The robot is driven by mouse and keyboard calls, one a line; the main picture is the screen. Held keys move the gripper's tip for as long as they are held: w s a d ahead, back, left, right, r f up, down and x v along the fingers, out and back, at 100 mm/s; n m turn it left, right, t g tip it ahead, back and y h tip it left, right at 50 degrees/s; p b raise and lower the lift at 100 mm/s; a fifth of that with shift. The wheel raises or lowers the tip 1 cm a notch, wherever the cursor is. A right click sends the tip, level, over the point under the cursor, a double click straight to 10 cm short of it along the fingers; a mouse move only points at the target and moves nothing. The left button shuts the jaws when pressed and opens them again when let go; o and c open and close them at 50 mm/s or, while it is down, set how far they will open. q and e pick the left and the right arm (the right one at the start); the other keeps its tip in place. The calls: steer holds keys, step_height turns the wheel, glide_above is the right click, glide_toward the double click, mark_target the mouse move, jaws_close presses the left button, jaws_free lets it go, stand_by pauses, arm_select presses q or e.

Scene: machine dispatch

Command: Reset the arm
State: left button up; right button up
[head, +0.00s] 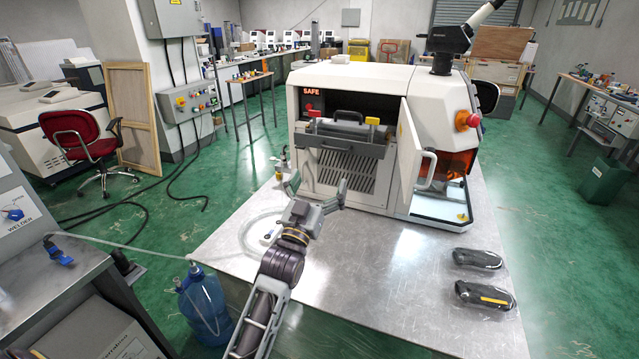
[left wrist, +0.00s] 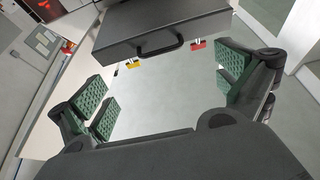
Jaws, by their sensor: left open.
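My left gripper (head: 316,189) is open and empty in front of the white machine (head: 376,85), above the metal table. In the left wrist view its green-padded fingers (left wrist: 168,92) stand wide apart with nothing between them. Ahead of them is a dark grey box-like part (left wrist: 165,38) with a black handle and red and yellow tabs. In the head view the machine's front bay holds a grey unit with a handle (head: 345,133). The machine's white side door (head: 408,150) stands open. My right gripper is not in view.
Two dark objects, an upper one (head: 478,258) and a lower one with a yellow stripe (head: 485,295), lie on the metal table (head: 375,270) at right. A clear hose (head: 250,235) curls at left. A blue bottle (head: 205,305) stands beside the table. The table's front middle is clear.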

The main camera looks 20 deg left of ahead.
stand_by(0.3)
arm_select(q)
steer(key=s+f+g, duration=0.4)
steer(key=f+g, duration=0.1)
steer(key=f, duration=0.5)
steer(key=s+f+g, duration=0.4)
steer(key=f, duration=0.6)
steer(key=s+a+f+m+g, duration=0.1)
steer(key=s+f+g, duration=0.45)
steer(key=s, duration=0.45)
steer(key=s+f+m+g, duration=0.1)
steer(key=s+f+g, duration=0.45)
steer(key=s, duration=0.45)
step_height(320, 180, down, 34)
steer(key=s+a, duration=0.2)
steer(key=s+a+f, duration=0.3)
steer(key=s+f, duration=0.6)
steer(key=s, duration=0.1)
steer(key=s+a+f+g+y, duration=0.1)
steer(key=s+a+f, duration=0.2)
steer(key=s+f, duration=0.7)
steer(key=shift+s+a+f, duration=0.15)
steer(key=shift+s+a, duration=0.25)
steer(key=shift+s, duration=0.15)
